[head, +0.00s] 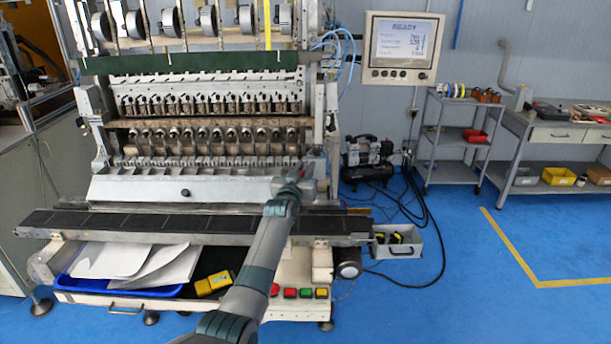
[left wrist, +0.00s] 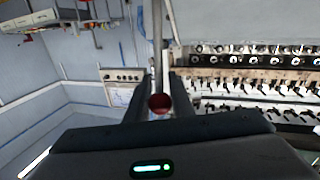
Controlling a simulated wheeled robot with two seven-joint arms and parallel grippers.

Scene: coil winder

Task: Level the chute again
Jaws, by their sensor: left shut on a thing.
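The pale metal chute (head: 150,190) runs across the front of the coil winder, below the rows of winding heads, with a small black knob on its face. It shows as a sloping panel; I cannot tell its exact tilt. My left gripper (head: 300,176) is at the chute's right end and hides part of it. In the left wrist view its fingers (left wrist: 159,108) are shut on a dark red ball knob (left wrist: 159,102), with a grey rod (left wrist: 158,45) beyond it. The knob is mostly hidden in the head view. My right gripper is not in view.
A dark conveyor belt (head: 140,222) runs below the chute. Under it are a blue tray of papers (head: 130,262), a yellow object (head: 212,283) and coloured buttons (head: 305,293). A screen (head: 402,48) reads READY. Blue floor (head: 470,270) is clear at the right.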

